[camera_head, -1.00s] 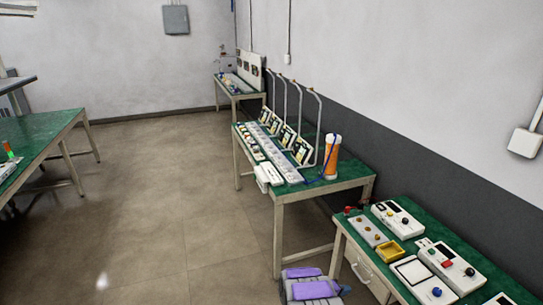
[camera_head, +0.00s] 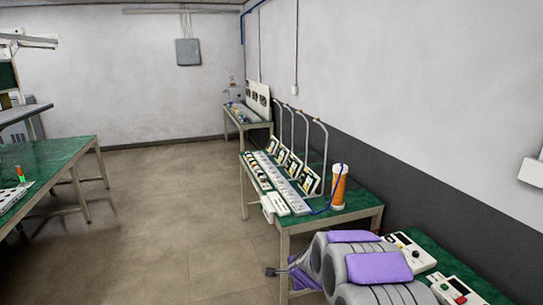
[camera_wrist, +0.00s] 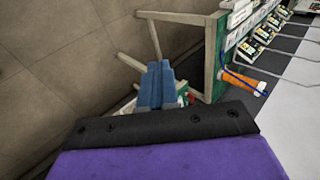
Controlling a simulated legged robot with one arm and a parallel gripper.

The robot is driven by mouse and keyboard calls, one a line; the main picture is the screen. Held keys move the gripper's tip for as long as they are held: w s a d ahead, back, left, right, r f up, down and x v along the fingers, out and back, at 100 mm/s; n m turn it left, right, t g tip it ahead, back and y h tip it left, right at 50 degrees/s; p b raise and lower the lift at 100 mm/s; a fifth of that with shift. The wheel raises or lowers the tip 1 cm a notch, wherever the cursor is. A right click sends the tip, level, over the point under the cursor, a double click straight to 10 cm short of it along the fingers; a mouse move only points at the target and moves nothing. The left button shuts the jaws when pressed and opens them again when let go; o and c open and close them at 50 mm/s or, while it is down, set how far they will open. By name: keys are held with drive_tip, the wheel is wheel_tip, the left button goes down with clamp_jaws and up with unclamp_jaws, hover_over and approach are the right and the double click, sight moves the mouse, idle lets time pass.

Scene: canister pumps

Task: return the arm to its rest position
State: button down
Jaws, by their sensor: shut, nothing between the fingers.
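My arm, grey with purple pads, reaches into the lower right of the head view, in front of the nearest green bench. In the wrist view my gripper (camera_wrist: 156,86) shows two blue fingers close together, shut and empty. Beyond the fingertips are bench legs and the floor.
The nearest green bench (camera_head: 470,268) carries white control boxes, partly hidden by my arm. The middle bench (camera_head: 350,203) holds several panels, curved pipes and an orange-white canister (camera_head: 339,187). Another bench (camera_head: 60,158) stands left. Tiled floor (camera_head: 150,230) between them is clear.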

drive_tip(key=s+a+r+n+g+y, duration=0.1)
drive_tip(key=s+a+r+n+g, duration=0.2)
drive_tip(key=s, duration=0.5)
drive_tip(key=s+a+r+n+y, duration=0.1)
drive_tip(key=s+r+n, duration=0.35)
drive_tip(key=s, duration=0.25)
drive_tip(key=s+d+r+n+g+h, duration=0.1)
drive_tip(key=s+d+n+g, duration=0.1)
drive_tip(key=s, duration=1)
drive_tip(key=s+d+r+n+g+h, duration=0.1)
drive_tip(key=s+d+r+n+g, duration=0.1)
drive_tip(key=s, duration=1)
drive_tip(key=s+d+r+n+g+h, duration=0.1)
drive_tip(key=s+d+n, duration=0.3)
drive_tip(key=s, duration=0.8)
drive_tip(key=shift+d+r+g, duration=0.5)
drive_tip(key=shift+d+g, duration=0.4)
drive_tip(key=shift+d, duration=0.05)
